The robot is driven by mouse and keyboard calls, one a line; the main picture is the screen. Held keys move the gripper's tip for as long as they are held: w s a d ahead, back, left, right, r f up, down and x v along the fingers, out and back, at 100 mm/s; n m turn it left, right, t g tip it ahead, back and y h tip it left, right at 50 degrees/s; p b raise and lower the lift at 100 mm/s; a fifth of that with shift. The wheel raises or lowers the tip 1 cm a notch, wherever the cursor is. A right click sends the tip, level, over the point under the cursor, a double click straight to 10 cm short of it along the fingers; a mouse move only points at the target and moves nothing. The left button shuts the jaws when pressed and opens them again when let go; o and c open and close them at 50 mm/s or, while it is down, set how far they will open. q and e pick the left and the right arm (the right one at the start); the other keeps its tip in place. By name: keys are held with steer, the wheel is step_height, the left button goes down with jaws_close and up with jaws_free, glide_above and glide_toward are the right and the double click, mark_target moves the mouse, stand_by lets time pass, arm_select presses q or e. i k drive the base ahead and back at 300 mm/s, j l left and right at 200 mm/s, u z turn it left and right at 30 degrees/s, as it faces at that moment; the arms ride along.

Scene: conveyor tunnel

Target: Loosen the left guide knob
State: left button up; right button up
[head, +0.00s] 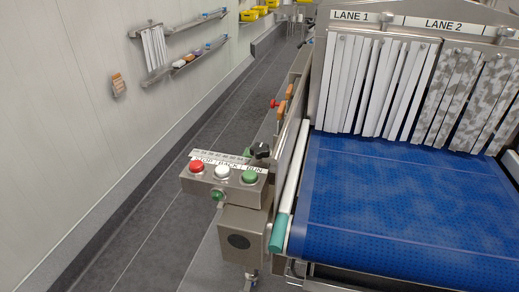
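A black knob (260,150) sits at the left side of the conveyor, just behind the button box. It appears to be the left guide knob. A pale scale strip (218,155) with markings lies to its left. A white guide rail (293,185) with a teal end (280,233) runs along the left edge of the blue belt (400,205). Neither of my grippers shows in the head view, and nothing touches the knob.
The button box (225,185) carries red (197,167), white (222,173) and green (250,178) buttons. White strip curtains (375,85) hang under LANE 1, spotted ones (468,95) under LANE 2. Shelves (185,62) hang on the left wall. The floor between is clear.

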mark_target(261, 151)
steer(key=k+l+z, duration=0.35)
steer(key=z, duration=0.15)
steer(key=k+l+z, duration=0.3)
steer(key=l+z, duration=0.15)
